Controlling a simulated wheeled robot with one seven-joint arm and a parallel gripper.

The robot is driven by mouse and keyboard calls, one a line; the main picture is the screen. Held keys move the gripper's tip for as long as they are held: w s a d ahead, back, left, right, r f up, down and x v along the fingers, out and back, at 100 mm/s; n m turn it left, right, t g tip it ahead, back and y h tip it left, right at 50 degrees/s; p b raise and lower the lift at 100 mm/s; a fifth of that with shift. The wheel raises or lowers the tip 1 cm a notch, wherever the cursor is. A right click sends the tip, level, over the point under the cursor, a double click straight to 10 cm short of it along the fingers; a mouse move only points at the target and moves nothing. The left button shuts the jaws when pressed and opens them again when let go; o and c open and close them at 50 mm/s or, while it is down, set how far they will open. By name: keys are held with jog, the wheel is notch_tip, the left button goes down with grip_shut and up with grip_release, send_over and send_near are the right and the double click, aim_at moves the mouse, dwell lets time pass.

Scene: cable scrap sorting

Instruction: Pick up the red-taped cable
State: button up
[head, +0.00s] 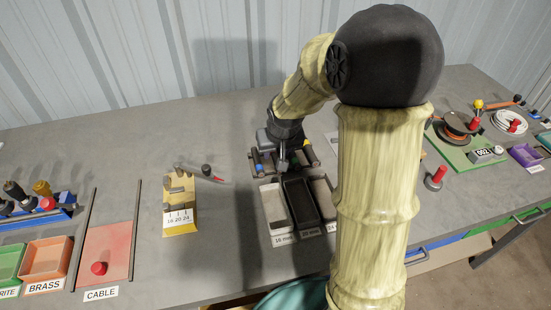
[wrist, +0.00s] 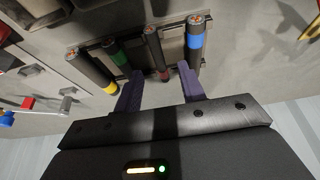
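The red-taped cable (wrist: 154,48) is a dark, copper-ended length in the wrist view, with its red band partly visible between my fingers. It lies in a row with a yellow-taped cable (wrist: 92,68), a green-taped cable (wrist: 114,52) and a blue-taped cable (wrist: 194,44). My gripper (wrist: 160,82) is open, with one purple finger on each side of the red-taped cable and a gap on both sides. In the head view my gripper (head: 284,166) is over the cable rack; the red tape cannot be made out there.
Size-labelled trays (head: 277,208) stand just in front of the rack. A yellow gauge block (head: 180,212) is to the left, and a red CABLE mat (head: 104,252) with a red knob is farther left. A red-topped post (head: 436,178) stands right of my arm. The back-left table is clear.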

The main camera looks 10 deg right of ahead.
aim_at(275, 157)
jog(key=x, duration=0.3)
jog(key=shift+w+f, duration=0.25)
grip_shut()
